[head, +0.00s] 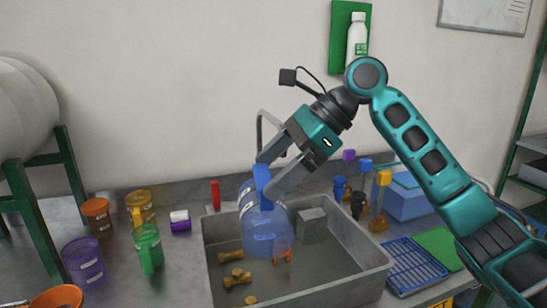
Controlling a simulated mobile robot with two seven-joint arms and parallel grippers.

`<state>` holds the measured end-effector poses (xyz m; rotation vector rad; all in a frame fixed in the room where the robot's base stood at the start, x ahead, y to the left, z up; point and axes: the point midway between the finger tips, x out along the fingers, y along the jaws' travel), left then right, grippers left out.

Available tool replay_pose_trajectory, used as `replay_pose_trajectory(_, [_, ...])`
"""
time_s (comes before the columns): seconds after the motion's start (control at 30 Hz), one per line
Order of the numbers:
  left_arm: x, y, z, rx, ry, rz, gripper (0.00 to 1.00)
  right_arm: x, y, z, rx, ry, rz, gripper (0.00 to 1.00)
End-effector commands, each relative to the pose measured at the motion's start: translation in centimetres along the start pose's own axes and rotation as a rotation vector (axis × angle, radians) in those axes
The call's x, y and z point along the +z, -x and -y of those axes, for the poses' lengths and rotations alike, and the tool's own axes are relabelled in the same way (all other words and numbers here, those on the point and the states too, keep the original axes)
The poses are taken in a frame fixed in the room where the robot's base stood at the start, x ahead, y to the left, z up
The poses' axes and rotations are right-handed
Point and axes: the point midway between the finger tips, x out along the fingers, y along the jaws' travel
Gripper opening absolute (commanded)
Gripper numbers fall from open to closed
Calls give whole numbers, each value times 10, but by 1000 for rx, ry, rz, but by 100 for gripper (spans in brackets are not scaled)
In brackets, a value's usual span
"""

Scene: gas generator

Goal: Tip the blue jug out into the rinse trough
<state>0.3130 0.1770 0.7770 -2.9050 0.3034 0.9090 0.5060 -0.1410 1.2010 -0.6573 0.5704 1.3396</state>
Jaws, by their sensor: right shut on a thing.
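The blue jug (267,235) is a translucent blue vessel with a solid blue handle. My right gripper (262,178) comes in from the right and is shut on the jug's handle. The jug hangs over the left part of the rinse trough (345,288), a grey metal basin. It looks close to upright; whether its base touches the trough floor I cannot tell. My left gripper is not in view.
Several yellow-brown pieces (237,279) and a grey block (312,224) are in the trough. Green (149,248), purple (84,262) and orange (97,216) containers stand left. A blue rack (413,266), blue box (408,200) and small bottles (358,205) stand right.

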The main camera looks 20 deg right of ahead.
Motion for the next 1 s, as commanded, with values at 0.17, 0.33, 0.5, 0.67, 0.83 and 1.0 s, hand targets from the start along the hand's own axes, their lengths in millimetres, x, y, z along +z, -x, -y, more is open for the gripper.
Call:
replay_pose_trajectory(0.17, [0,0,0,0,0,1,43,-5,-4,-16,-74,74,-2,33])
replay_pose_trajectory(0.33, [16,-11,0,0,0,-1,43,-10,-10,-21,-105,102,-1,33])
replay_pose_trajectory(0.5, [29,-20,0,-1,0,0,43,-12,-12,-26,-130,127,-1,33])
replay_pose_trajectory(0.67, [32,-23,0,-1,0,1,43,-16,-16,-39,-196,192,-4,33])
replay_pose_trajectory(0.83, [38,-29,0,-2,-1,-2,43,-23,-23,-51,-266,262,-6,33])
replay_pose_trajectory(1.0, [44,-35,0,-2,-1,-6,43,-30,-31,-62,-334,328,-6,33])
